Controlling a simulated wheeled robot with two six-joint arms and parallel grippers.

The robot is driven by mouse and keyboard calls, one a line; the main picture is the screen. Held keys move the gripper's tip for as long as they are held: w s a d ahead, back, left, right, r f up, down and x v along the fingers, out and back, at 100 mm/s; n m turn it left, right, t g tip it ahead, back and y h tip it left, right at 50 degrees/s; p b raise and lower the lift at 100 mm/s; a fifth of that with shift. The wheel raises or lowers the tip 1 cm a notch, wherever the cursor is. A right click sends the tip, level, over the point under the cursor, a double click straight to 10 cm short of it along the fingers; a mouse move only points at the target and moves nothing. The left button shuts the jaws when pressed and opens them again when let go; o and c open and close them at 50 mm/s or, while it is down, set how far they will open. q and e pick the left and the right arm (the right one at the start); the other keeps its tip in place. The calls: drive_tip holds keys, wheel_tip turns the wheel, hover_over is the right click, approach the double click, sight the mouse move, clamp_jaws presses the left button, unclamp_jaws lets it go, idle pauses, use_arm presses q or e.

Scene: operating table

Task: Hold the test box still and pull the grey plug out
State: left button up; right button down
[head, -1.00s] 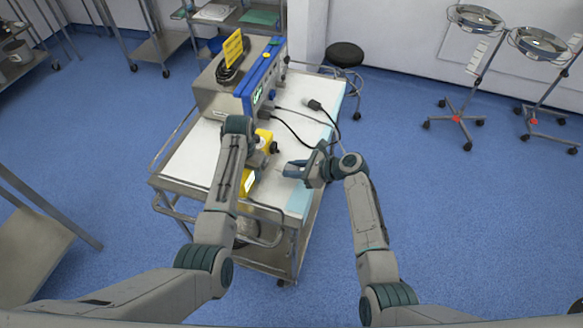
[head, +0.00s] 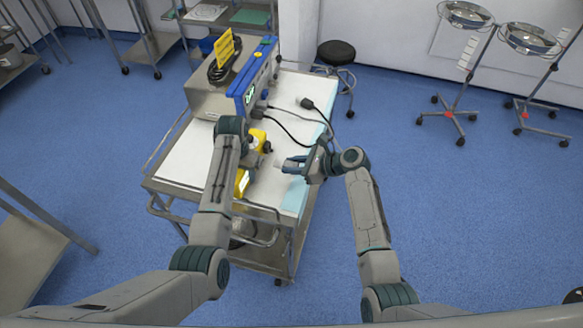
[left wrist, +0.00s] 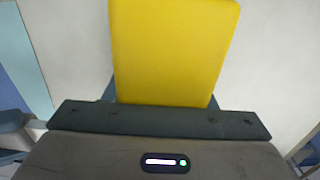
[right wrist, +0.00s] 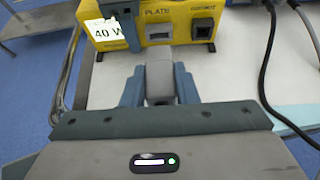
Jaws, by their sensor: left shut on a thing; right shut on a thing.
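The yellow test box (head: 257,138) sits on the cart, partly hidden behind my left arm in the head view. My left gripper (left wrist: 165,105) is shut on it, and its plain yellow face (left wrist: 172,50) fills the upper left wrist view. My right gripper (right wrist: 160,85) is shut on the grey plug (right wrist: 160,78). The test box (right wrist: 178,10) stands ahead of the plug with its sockets showing, and the plug looks clear of it. In the head view my right gripper (head: 290,165) is to the right of the box, with a gap between.
A grey unit with a blue front panel (head: 252,82) stands at the cart's back, a yellow sign on top. A black connector (head: 306,103) and cables lie on the white cart top (head: 180,162). A stool (head: 337,52) stands beyond the cart.

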drive_tip(key=shift+s+d+r, duration=0.1)
drive_tip(key=shift+d+r, duration=0.15)
drive_tip(key=shift+r, duration=0.65)
drive_tip(key=shift+s+d+r, duration=0.1)
drive_tip(key=shift+d+r, duration=0.1)
drive_tip(key=shift+r, duration=0.7)
drive_tip(key=shift+s+d+r, duration=0.1)
drive_tip(key=shift+d+r, duration=0.15)
drive_tip(key=shift+r, duration=0.65)
use_arm(q)
drive_tip(key=o, duration=1.3)
wheel_tip(320, 180, up, 12)
drive_tip(key=shift+r, duration=0.1)
